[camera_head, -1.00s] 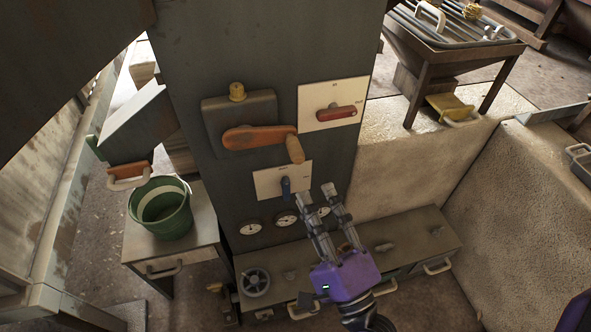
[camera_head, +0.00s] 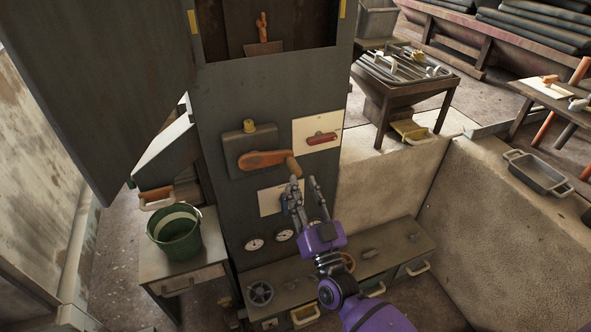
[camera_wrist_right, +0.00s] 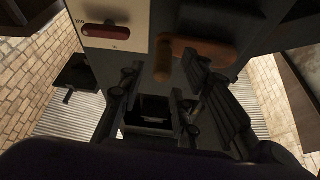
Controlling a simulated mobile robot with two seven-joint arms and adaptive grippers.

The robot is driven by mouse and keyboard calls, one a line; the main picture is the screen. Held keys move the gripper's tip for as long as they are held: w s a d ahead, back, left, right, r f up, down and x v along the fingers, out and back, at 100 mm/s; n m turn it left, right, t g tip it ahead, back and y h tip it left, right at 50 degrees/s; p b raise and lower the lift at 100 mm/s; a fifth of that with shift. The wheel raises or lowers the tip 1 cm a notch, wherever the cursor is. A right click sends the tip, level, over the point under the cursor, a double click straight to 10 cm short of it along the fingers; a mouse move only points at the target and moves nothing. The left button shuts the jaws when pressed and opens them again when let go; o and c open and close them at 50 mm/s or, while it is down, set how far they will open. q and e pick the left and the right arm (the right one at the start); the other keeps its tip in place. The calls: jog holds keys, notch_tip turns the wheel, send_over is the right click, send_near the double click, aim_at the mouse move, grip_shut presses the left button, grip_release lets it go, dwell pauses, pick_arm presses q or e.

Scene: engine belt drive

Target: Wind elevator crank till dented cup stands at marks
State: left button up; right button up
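The elevator crank (camera_head: 262,159) is an orange-brown arm on the dark column, with a wooden handle (camera_head: 293,167) at its right end. It also shows in the right wrist view (camera_wrist_right: 200,50), its handle (camera_wrist_right: 162,62) ahead between the fingers. My right gripper (camera_head: 304,183) is open and empty, its fingertips just below the handle; contact cannot be told. In the window at the column's top, a brown cup-like piece (camera_head: 263,48) sits below an upright orange piece (camera_head: 262,27); a dent cannot be made out. Yellow marks (camera_head: 193,21) (camera_head: 343,9) flank the window. My left gripper is not in view.
A red lever (camera_head: 321,138) on a white plate is right of the crank. A second white plate (camera_head: 269,202) and round gauges (camera_head: 254,245) are below. A green bucket (camera_head: 175,235) stands on a side table at left. A bench (camera_head: 395,247) runs along the column's foot.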

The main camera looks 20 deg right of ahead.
aim_at(297, 168)
jog(key=x, duration=0.6)
jog(key=shift+s, duration=0.1)
jog(key=shift+r, duration=0.1)
grip_shut()
